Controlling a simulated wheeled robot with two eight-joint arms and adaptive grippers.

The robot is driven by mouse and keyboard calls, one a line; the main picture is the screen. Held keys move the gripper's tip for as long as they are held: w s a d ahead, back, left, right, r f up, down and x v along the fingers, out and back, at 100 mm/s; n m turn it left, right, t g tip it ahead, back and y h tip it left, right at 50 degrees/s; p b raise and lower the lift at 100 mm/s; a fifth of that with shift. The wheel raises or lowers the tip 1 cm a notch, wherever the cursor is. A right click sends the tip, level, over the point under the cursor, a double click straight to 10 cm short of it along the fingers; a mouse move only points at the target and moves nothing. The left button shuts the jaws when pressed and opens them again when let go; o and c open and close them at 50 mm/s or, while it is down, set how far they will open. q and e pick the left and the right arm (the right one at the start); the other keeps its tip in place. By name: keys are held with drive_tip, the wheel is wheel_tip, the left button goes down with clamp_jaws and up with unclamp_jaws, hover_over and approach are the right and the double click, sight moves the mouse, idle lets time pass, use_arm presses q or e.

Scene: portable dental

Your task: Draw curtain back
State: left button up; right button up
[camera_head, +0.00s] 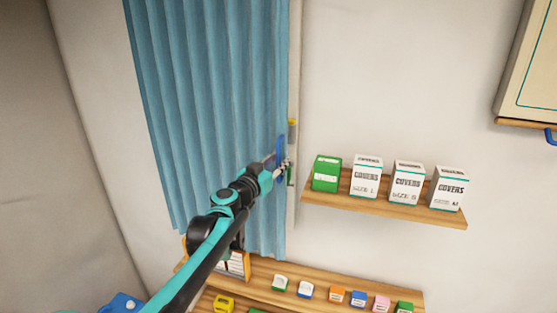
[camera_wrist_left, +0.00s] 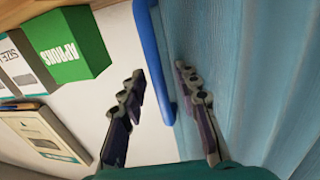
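A pleated blue curtain (camera_head: 205,110) hangs on the left in the head view and fills the right side of the left wrist view (camera_wrist_left: 260,70). A darker blue handle (camera_head: 281,147) stands upright on the curtain's right edge. My left gripper (camera_head: 284,166) is at the handle's lower part. In the left wrist view, its two fingers (camera_wrist_left: 160,82) are spread apart, with the blue handle (camera_wrist_left: 152,45) running between them; neither finger clearly touches it. The curtain lies beside the right-hand finger. My right gripper is not in view.
Right of the curtain, a wooden shelf (camera_head: 390,208) holds a green box (camera_head: 326,174) and white cover boxes (camera_head: 406,184). A lower wooden shelf (camera_head: 330,288) holds several small coloured boxes. A board (camera_head: 530,75) hangs at upper right. The wall above the shelf is bare.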

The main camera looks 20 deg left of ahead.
use_arm(q)
clamp_jaws()
drive_tip(key=w+a+b, duration=0.1)
drive_tip(key=a+b, duration=0.1)
drive_tip(key=a, duration=3.6)
drive_tip(key=shift+w+a, duration=0.15)
drive_tip(key=shift+a, duration=0.1)
unclamp_jaws()
drive_tip(key=shift+d, duration=0.1)
